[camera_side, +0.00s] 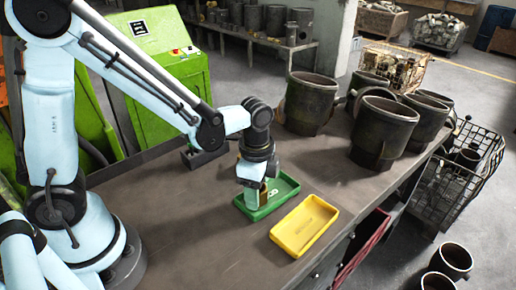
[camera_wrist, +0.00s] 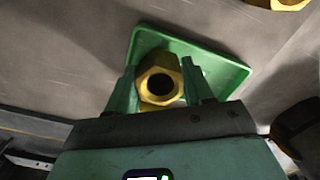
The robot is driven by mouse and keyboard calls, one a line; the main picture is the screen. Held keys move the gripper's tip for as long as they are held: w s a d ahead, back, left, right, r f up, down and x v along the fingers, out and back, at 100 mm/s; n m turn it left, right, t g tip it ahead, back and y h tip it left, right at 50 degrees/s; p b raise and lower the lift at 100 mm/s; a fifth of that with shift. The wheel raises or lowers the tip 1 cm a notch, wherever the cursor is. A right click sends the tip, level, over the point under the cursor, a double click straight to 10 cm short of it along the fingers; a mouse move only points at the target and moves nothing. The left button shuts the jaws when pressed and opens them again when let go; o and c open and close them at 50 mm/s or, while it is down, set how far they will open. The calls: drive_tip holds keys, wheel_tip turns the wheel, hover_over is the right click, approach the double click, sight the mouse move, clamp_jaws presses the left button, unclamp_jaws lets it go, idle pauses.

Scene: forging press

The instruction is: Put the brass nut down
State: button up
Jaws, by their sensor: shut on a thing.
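The brass nut (camera_wrist: 160,82) is a hexagonal yellow-gold piece with a dark round hole. It sits between the two green fingers of my gripper (camera_wrist: 160,88) in the wrist view, and the gripper is shut on it. In the side view my gripper (camera_side: 258,194) points down over the green tray (camera_side: 284,187), with the nut mostly hidden by the fingers. The green tray's rim (camera_wrist: 222,62) also shows behind the nut in the wrist view. I cannot tell whether the nut touches the tray floor.
A yellow tray (camera_side: 305,226) lies just right of the green one. Large dark metal cylinders (camera_side: 383,130) stand on the bench's far right. The bench top (camera_side: 195,225) in front of and left of the trays is clear. A green machine (camera_side: 165,75) stands behind.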

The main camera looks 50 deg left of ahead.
drive_tip(key=shift+f, duration=0.45)
drive_tip(key=shift+f, duration=0.15)
drive_tip(key=o, duration=1.1)
drive_tip(key=shift+o, duration=0.2)
wheel_tip(320, 180, up, 12)
drive_tip(key=s+a+r+n+t, duration=0.1)
drive_tip(key=s+a+n+t, duration=0.2)
drive_tip(key=a+n+t, duration=0.4)
drive_tip(key=n, duration=0.5)
drive_tip(key=shift+s, duration=0.35)
